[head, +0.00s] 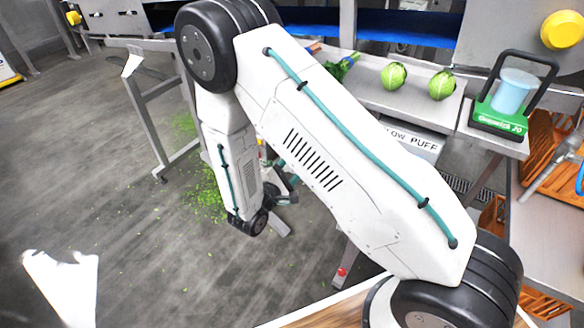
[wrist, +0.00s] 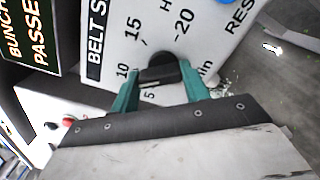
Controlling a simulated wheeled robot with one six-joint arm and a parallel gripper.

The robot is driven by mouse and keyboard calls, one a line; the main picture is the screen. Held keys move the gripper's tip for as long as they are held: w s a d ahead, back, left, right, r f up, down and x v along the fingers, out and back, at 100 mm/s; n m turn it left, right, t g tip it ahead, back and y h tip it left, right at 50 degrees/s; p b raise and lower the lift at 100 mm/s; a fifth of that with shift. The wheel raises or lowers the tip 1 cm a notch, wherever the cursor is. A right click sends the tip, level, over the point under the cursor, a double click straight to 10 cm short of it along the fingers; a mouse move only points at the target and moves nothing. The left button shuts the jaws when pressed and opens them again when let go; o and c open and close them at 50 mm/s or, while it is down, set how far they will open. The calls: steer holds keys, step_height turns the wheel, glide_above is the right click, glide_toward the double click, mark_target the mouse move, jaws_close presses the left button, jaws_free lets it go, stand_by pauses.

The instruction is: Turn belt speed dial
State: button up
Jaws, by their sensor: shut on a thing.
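The belt speed dial (wrist: 158,70) is a black knob on a pale panel (wrist: 112,50) in the wrist view. The panel carries the partly cut-off label "BELT S" and the numbers 5, 10, 15 and 20 around the knob. My gripper (wrist: 160,74) has a teal finger on each side of the knob and is shut on it. The dial's pointer is not clear in this view. In the head view my arm hides the dial and its panel.
In the wrist view a dark sign (wrist: 27,30) stands left of the panel, and a red button (wrist: 68,122) sits below it. In the head view, two green heads (head: 394,76) and a green-based scale (head: 499,117) rest on metal surfaces. Green scraps (head: 207,195) litter the floor.

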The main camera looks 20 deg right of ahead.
steer(key=shift+s+m, duration=0.1)
steer(key=shift+m, duration=0.4)
steer(key=o, duration=1)
steer(key=v, duration=0.7)
steer(key=shift+s+a, duration=0.2)
steer(key=shift+a, duration=0.05)
